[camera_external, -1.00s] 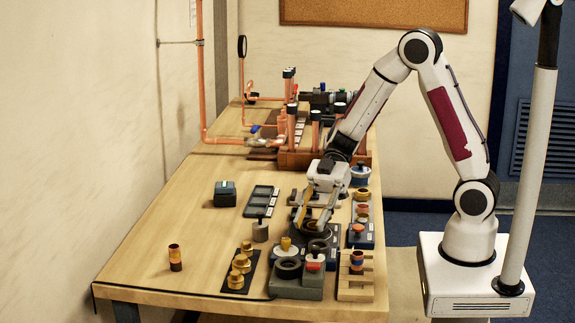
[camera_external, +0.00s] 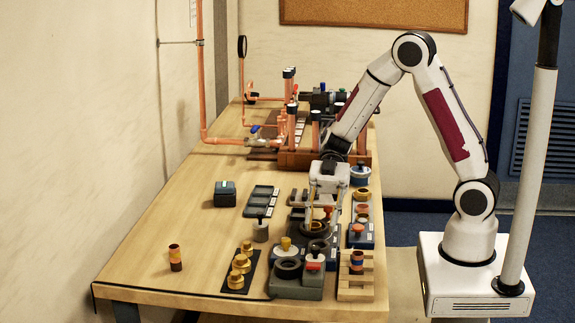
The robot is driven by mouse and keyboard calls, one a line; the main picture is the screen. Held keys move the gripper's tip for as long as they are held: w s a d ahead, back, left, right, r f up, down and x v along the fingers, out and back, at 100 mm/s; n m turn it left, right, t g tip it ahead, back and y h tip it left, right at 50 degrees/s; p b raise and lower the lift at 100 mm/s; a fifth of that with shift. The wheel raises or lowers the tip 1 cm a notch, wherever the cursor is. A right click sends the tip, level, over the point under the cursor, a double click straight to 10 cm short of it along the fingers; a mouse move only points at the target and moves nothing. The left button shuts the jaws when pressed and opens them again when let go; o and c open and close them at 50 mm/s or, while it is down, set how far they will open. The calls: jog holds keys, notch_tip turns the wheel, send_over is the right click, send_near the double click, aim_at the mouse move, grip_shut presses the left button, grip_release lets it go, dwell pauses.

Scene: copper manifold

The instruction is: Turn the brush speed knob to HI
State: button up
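My gripper (camera_external: 320,217) points straight down over the cluster of devices at the right front of the table. Its fingers stand apart around the dark round part (camera_external: 316,229) on a dark-blue base; I cannot tell whether they touch it. A yellow-topped knob (camera_external: 286,243) is just in front and to the left. A grey block (camera_external: 297,289) with a dark ring and a red-marked knob (camera_external: 314,260) is nearer the camera. No label or HI mark is readable, so I cannot tell which part is the brush speed knob or where it points.
A dark strip with brass fittings (camera_external: 240,265), a striped cylinder (camera_external: 175,258) and a dark box (camera_external: 225,193) are to the left. A wooden rack (camera_external: 356,290) is at the front right edge. Copper piping (camera_external: 291,128) stands behind. The table's left front is mostly clear.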

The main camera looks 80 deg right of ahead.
aim_at(316, 247)
jog(key=shift+x, duration=3.5)
grip_shut()
